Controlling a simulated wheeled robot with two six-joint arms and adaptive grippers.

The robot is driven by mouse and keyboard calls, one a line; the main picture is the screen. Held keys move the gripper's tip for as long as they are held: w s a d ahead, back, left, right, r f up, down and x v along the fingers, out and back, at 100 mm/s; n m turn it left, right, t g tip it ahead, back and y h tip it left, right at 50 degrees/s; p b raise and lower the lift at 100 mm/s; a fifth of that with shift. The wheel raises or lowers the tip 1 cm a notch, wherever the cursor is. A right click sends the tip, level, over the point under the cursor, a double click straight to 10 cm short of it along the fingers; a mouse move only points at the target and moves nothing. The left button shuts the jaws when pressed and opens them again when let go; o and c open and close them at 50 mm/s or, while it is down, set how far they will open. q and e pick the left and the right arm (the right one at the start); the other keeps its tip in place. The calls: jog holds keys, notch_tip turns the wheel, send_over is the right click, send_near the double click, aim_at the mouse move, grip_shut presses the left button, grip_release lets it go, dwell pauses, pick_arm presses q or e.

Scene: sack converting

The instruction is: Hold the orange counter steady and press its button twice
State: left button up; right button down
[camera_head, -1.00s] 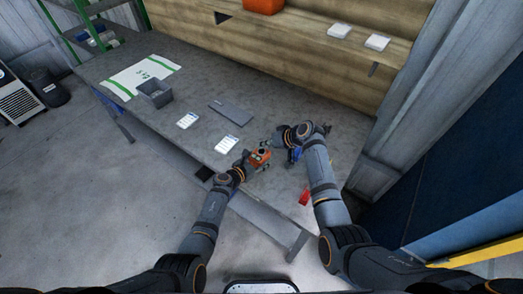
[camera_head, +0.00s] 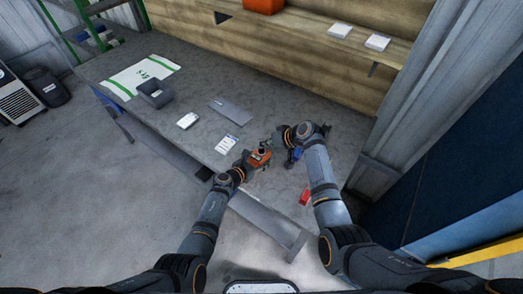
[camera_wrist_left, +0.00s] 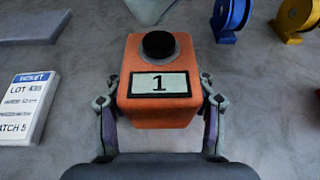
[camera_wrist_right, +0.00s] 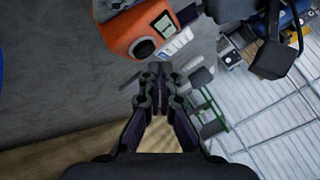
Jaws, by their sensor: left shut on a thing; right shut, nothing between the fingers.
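The orange counter (camera_head: 260,158) is near the front edge of the grey table. In the left wrist view the counter (camera_wrist_left: 160,112) has a round black button (camera_wrist_left: 158,46) on top and its window reads 1. My left gripper (camera_wrist_left: 158,104) is shut on it, one finger on each side. My right gripper (camera_head: 273,145) is just beyond the counter. In the right wrist view the right gripper (camera_wrist_right: 158,78) is shut and empty, its fingertips apart from the counter (camera_wrist_right: 125,35), whose button also shows. The right fingertips are small in the head view.
A blue dispenser (camera_wrist_left: 231,15) and a yellow one (camera_wrist_left: 296,18) stand beyond the counter to the right. A ticket card (camera_wrist_left: 25,105) and a flat grey slab (camera_head: 230,111) lie to the left. A red object (camera_head: 305,196) lies near the table's right front.

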aim_at(264, 151)
jog(key=shift+f, duration=0.15)
jog(key=shift+f, duration=0.25)
jog(key=shift+f, duration=0.6)
dwell(0.8)
jog(key=shift+r, duration=0.95)
jog(key=shift+r, duration=2.55)
